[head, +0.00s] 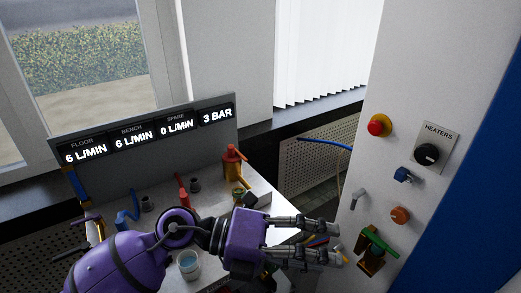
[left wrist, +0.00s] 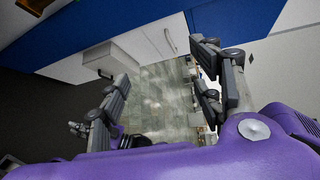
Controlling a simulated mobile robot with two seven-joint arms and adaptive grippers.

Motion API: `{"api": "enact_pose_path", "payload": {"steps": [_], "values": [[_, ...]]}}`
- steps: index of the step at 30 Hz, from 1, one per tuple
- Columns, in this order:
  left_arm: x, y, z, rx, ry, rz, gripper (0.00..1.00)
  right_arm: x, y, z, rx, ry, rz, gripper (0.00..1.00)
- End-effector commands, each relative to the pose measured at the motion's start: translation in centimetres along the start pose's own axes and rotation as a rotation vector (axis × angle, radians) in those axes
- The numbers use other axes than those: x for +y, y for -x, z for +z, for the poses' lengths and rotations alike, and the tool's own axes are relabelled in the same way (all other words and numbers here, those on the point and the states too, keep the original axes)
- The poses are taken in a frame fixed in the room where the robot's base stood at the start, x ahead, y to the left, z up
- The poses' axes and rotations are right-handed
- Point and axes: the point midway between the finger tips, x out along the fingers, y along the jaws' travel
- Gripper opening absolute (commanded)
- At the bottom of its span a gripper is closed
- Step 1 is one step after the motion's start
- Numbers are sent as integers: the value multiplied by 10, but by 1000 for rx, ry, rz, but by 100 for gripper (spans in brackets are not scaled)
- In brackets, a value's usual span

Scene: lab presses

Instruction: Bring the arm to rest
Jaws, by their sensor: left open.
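My left arm, purple, comes in from the lower left in the head view and reaches right across the front of the white bench. My left gripper (head: 334,242) is open, with its grey fingers pointing right toward the white panel. I see nothing between the fingers. The green-handled brass valve (head: 376,248) on the panel is just right of the fingertips; the picture does not show any contact. In the left wrist view the gripper (left wrist: 162,68) has its fingers spread apart over a tiled floor. My right gripper is in neither view.
The white panel carries a red button (head: 379,125), a black heaters knob (head: 427,154), a blue valve (head: 403,175) and an orange knob (head: 400,215). A display board (head: 150,155) stands behind the bench. An orange-red fitting (head: 233,163) and a white cup (head: 188,265) are near my arm.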

Motion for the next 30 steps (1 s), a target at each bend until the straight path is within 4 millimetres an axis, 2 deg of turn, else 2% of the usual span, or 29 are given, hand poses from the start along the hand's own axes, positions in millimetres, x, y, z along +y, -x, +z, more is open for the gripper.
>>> {"api": "enact_pose_path", "payload": {"steps": [1, 3, 5, 7, 9, 11, 12, 14, 15, 17, 18, 20, 21, 25, 27, 30], "values": [[-22, 5, 15, -103, 83, -166, 60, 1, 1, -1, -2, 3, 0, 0], [-38, 26, 45, -281, 218, -372, 60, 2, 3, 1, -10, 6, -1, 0], [-30, 56, 74, -461, 364, -516, 60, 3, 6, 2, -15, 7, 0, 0], [1, 94, 97, -670, 546, -633, 60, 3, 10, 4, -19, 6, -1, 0], [44, 126, 105, -844, 716, -694, 60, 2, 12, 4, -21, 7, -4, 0], [85, 148, 102, -974, 856, -722, 60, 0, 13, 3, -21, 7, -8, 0], [112, 160, 96, -1052, 946, -733, 60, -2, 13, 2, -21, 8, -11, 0], [153, 175, 80, -1157, 1078, -740, 60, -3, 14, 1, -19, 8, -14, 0], [180, 184, 66, -1222, 1167, -741, 60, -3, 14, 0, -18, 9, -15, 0], [218, 193, 40, -1309, 1296, -737, 60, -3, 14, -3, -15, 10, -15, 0], [241, 198, 20, -1361, 1381, -736, 60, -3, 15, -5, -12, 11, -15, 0], [273, 202, -13, -1434, 1508, -729, 60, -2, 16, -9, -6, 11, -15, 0], [293, 204, -37, -1478, 1591, -727, 60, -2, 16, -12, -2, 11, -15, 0], [340, 206, -121, -1599, 1836, -744, 60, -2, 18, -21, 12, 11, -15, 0], [354, 205, -163, -1651, 1925, -767, 60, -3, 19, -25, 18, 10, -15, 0], [366, 207, -211, -1722, 1989, -770, 60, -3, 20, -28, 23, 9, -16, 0]]}}
